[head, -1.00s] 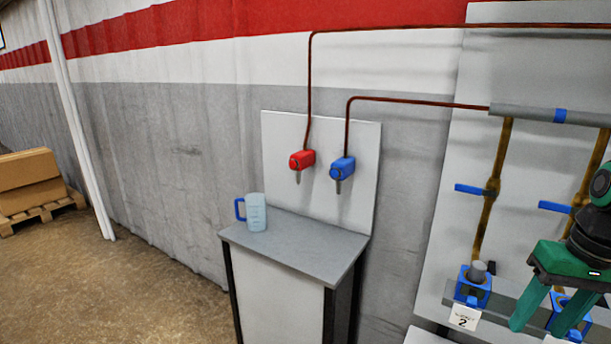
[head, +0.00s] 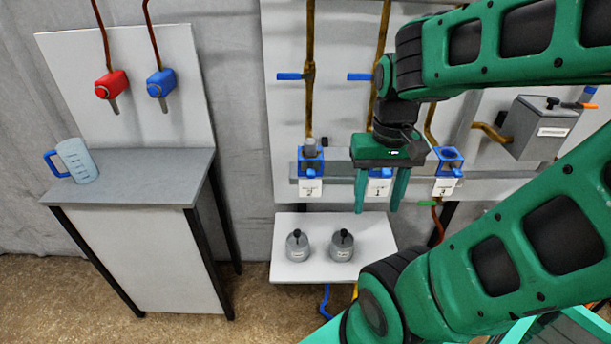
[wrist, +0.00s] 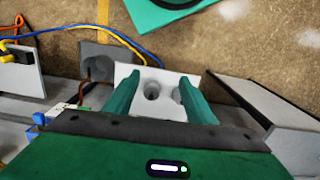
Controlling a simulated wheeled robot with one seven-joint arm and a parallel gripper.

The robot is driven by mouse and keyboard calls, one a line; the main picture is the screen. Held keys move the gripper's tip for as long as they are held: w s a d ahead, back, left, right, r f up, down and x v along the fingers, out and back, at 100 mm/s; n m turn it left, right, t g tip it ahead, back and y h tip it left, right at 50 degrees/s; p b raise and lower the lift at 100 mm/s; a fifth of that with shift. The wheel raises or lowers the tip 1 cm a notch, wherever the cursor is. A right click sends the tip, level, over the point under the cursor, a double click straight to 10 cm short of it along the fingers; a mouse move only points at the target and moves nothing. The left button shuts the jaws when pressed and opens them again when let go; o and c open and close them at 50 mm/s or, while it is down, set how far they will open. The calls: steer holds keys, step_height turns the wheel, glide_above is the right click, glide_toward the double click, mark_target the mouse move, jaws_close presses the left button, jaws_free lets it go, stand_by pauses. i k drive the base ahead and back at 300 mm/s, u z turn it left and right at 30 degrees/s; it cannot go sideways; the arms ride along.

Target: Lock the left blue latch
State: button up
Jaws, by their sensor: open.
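Blue blocks sit on a grey rail: the left one (head: 310,163), labelled 2, holds a grey cylinder (head: 310,147). The middle one (head: 380,174), labelled 1, is mostly hidden behind my gripper, and the right one (head: 449,158) is labelled 3. Blue handles stick out from the brown pipes above, one at left (head: 289,76) and one in the middle (head: 360,77). I cannot tell which part is the left blue latch or whether it is locked. My gripper (head: 379,207) points down, open and empty, right of the left block. Its fingers also show in the wrist view (wrist: 160,75).
A white shelf (head: 290,270) below the rail carries two grey lidded pots (head: 297,245) (head: 342,244). A table (head: 140,173) at left holds a blue-handled jug (head: 76,160). Red (head: 111,84) and blue taps (head: 160,83) hang above it. A grey box (head: 540,128) is at right.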

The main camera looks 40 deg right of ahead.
mark_target(311, 171)
steer(key=z, duration=0.35)
steer(key=k, duration=1.35)
steer(key=u, duration=0.35)
steer(key=i, duration=1)
